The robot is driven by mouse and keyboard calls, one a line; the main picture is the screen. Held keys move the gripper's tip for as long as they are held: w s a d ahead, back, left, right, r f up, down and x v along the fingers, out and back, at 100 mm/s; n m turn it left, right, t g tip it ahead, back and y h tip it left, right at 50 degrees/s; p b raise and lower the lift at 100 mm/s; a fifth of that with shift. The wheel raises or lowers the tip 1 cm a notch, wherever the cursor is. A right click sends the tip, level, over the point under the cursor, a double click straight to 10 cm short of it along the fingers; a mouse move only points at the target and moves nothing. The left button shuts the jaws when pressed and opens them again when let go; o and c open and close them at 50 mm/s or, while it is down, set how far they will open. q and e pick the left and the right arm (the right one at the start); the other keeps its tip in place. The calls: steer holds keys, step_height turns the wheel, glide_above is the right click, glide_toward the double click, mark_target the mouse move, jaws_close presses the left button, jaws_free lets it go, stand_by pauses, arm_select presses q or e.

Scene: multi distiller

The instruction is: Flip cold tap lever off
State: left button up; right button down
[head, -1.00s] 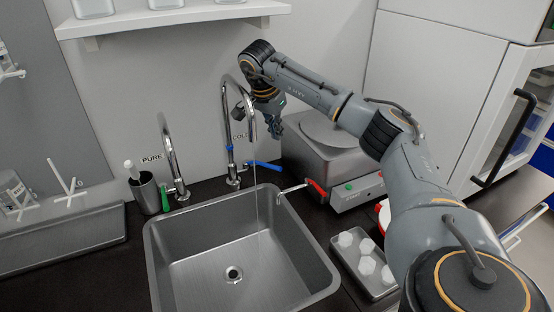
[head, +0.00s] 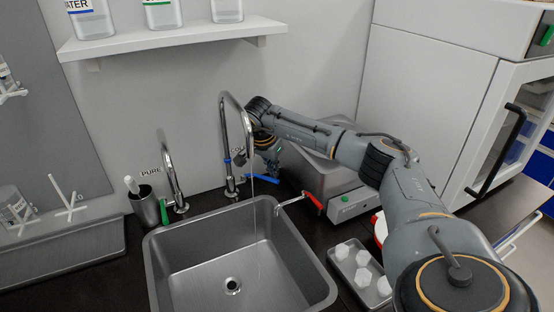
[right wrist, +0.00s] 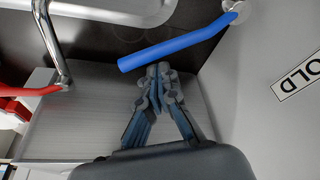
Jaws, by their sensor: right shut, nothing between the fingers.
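The cold tap (head: 227,145) is a tall chrome gooseneck with a blue ring, standing behind the sink. Its blue lever (head: 262,181) points right from the tap base. A thin stream of water (head: 254,225) falls from the spout into the sink. My right gripper (head: 275,173) is shut and empty, just above the lever's outer end. In the right wrist view the shut fingertips (right wrist: 160,68) are close to the blue lever (right wrist: 180,45), near its free end; I cannot tell whether they touch. The COLD label is partly hidden behind my arm in the head view. My left gripper is out of view.
The steel sink (head: 165,262) lies in front. A red-handled tap (head: 313,200) and a grey device with a control panel (head: 352,202) stand to the right. A green-levered PURE tap (head: 170,170) stands left, beside a cup (head: 147,207). A shelf (head: 175,40) hangs above.

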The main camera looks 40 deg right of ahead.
mark_target(269, 178)
steer(key=shift+s+a+r, duration=0.1)
steer(key=shift+s+a, duration=0.05)
steer(key=shift+a, duration=0.4)
steer(key=shift+s+a+r+p, duration=0.1)
steer(key=shift+s+a+p, duration=0.05)
steer(key=shift+a+p, duration=0.25)
steer(key=shift+s+a+r+p, duration=0.1)
steer(key=shift+a+p, duration=0.15)
steer(key=shift+a, duration=0.15)
steer(key=shift+s+a+f, duration=0.1)
steer(key=shift+a, duration=0.25)
steer(key=shift+f, duration=0.1)
steer(key=shift+d, duration=0.1)
